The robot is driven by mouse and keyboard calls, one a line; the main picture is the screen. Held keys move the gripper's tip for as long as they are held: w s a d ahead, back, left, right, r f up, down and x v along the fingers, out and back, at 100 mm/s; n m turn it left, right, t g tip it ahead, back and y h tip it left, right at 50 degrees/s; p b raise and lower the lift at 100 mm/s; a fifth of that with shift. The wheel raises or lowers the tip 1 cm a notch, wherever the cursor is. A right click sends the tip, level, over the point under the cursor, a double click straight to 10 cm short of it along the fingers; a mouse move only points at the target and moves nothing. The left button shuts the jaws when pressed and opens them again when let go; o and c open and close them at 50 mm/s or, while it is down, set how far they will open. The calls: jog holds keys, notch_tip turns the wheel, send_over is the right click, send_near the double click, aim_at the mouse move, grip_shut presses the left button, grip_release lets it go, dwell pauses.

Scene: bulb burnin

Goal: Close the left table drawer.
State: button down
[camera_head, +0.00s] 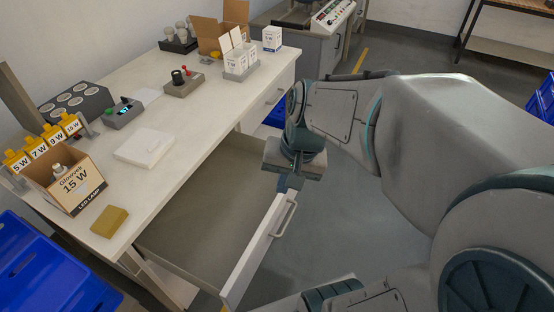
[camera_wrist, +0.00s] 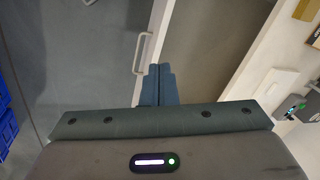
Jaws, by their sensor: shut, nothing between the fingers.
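The left table drawer (camera_head: 258,250) is pulled well out from the white table (camera_head: 190,120), and its inside looks empty. Its front panel carries a light bar handle (camera_head: 284,218). The handle also shows in the wrist view (camera_wrist: 142,53), just left of my fingertips. My gripper (camera_head: 290,184) is shut and empty, pointing down near the far end of the drawer's front panel. In the wrist view my gripper's fingers (camera_wrist: 158,72) lie together over the panel's top edge. I cannot tell whether they touch it.
On the table are a 15 W lamp box (camera_head: 75,187), a yellow sponge-like block (camera_head: 109,221), a white flat case (camera_head: 144,147) and small devices. A blue crate (camera_head: 45,270) stands at the lower left. Another drawer (camera_head: 278,90) at the far end looks shut.

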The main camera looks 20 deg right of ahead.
jog(key=w+d+f+m+t+y+b, duration=0.2)
jog(key=w+d+f+m+b, duration=0.35)
jog(key=d+f+m, duration=0.6)
jog(key=w+d+f+m+t+y+b, duration=0.2)
jog(key=w+d+f+m+t+b, duration=0.15)
jog(key=w+d+f+m, duration=0.6)
jog(key=w+a+f+m, duration=0.1)
jog(key=w+a+f, duration=0.4)
jog(key=f, duration=0.4)
jog(key=shift+w+f+g+b, duration=0.25)
jog(key=shift+w+g+b, duration=0.05)
jog(key=shift+w+g, duration=0.05)
jog(key=shift+a, duration=0.1)
